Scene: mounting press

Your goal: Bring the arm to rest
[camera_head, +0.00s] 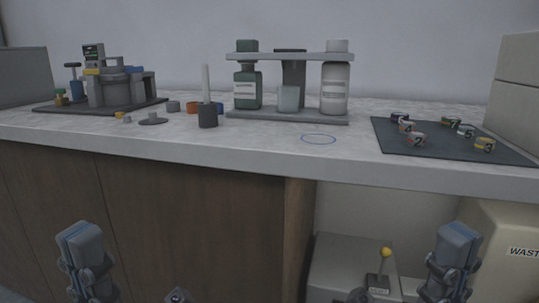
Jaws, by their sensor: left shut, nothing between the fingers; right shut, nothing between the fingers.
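My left gripper (82,245) is at the lower left, in front of the cabinet door and below the counter edge. It is shut and empty. My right gripper (456,249) is at the lower right, in front of the open space under the counter. It is shut and empty too. Both point upward and stand apart from everything on the counter. The mounting press (115,85) stands on a dark base at the back left of the counter.
The counter (260,142) carries a bottle rack (290,57), a dark holder with a white rod (207,115), and a dark mat (450,145) with several numbered pieces. A blue ring (318,139) marks bare counter. Below are a yellow-knobbed lever (385,254) and a waste bin (505,235).

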